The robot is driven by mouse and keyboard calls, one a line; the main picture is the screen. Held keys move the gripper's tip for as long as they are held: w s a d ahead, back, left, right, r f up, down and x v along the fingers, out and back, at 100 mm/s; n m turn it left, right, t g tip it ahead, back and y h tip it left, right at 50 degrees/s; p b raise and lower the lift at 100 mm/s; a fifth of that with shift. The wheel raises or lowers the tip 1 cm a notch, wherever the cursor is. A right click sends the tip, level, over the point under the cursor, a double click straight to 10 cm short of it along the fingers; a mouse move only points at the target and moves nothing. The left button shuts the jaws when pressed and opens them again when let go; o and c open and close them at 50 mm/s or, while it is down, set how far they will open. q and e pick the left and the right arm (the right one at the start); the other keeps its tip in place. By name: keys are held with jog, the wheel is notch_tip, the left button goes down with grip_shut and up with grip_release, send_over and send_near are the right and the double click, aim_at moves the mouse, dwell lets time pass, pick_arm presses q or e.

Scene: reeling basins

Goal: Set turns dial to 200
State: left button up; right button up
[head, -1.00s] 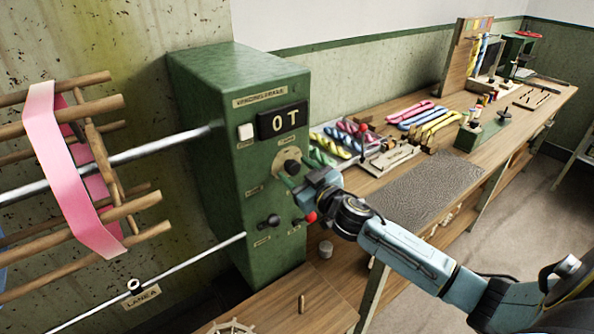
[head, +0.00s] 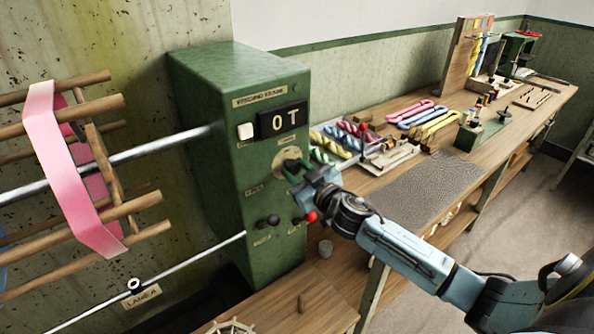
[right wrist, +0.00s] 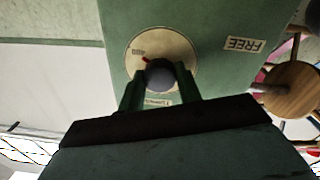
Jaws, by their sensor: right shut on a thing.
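The green machine box (head: 212,130) stands left of centre in the head view. Its dark display (head: 283,121) shows characters that look like "0T". The turns dial (head: 282,157) is a round pale plate below the display, partly hidden by my gripper. In the right wrist view the dial plate (right wrist: 137,52) shows a red mark beside a dark round knob (right wrist: 160,76). My right gripper (right wrist: 160,90) has its two fingers on either side of the knob and is shut on it; it also shows in the head view (head: 298,176). My left gripper is not in view.
A white button (head: 245,131) sits beside the display. Dark knobs (head: 268,221) and a red knob (head: 311,216) are lower on the box. A wooden reel with a pink skein (head: 60,150) is at left. The workbench (head: 385,185) with colored skeins runs back right.

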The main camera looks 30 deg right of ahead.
jog(key=n, duration=1.8)
jog(key=shift+d+n+y+p, duration=0.1)
jog(key=shift+n+y+p, duration=0.2)
jog(key=n, duration=0.5)
jog(key=shift+n, duration=0.4)
jog(key=o, duration=1)
